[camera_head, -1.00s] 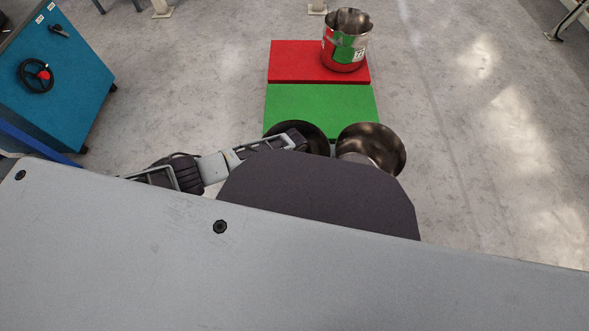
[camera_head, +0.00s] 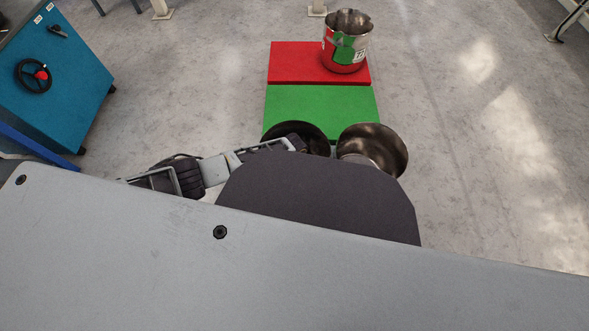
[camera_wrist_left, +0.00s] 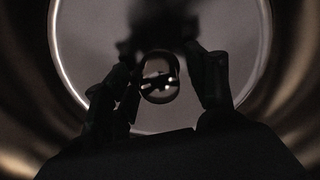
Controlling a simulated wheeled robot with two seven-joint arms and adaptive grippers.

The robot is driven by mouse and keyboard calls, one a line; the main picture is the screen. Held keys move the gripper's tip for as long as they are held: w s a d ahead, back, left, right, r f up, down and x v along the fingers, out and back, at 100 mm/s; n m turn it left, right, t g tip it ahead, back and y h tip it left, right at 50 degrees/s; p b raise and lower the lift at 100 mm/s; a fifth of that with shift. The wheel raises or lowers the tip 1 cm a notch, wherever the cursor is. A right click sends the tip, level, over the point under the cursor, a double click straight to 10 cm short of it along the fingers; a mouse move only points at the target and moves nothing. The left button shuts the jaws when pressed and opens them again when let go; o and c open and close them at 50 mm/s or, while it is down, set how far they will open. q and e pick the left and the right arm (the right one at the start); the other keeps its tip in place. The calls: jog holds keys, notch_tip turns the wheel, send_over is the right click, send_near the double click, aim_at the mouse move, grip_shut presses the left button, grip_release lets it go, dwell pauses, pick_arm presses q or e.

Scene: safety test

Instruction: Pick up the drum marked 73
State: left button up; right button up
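Three metal drums show in the head view. One drum (camera_head: 346,45) stands upright on the red mat, with a white label whose number is too small to read surely. A left drum (camera_head: 310,127) and a right drum (camera_head: 383,139) are side by side at the green mat's near edge, partly hidden by my body; no number shows on them. My left gripper (camera_head: 293,143) is at the left drum's mouth. In the left wrist view its dark fingers (camera_wrist_left: 166,84) are spread apart inside a round metal interior (camera_wrist_left: 85,45), with nothing visibly clamped. My right gripper is out of view.
The red mat (camera_head: 295,62) lies behind the green mat (camera_head: 320,105). A blue cabinet (camera_head: 75,85) with a black handwheel stands at the left. Bare concrete floor (camera_head: 470,120) is free at the right.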

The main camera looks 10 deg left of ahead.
pick_arm(q)
grip_shut()
jog(key=shift+w+r, duration=0.1)
dwell(0.6)
jog(key=shift+r+p, duration=0.3)
jog(key=shift+p, duration=0.05)
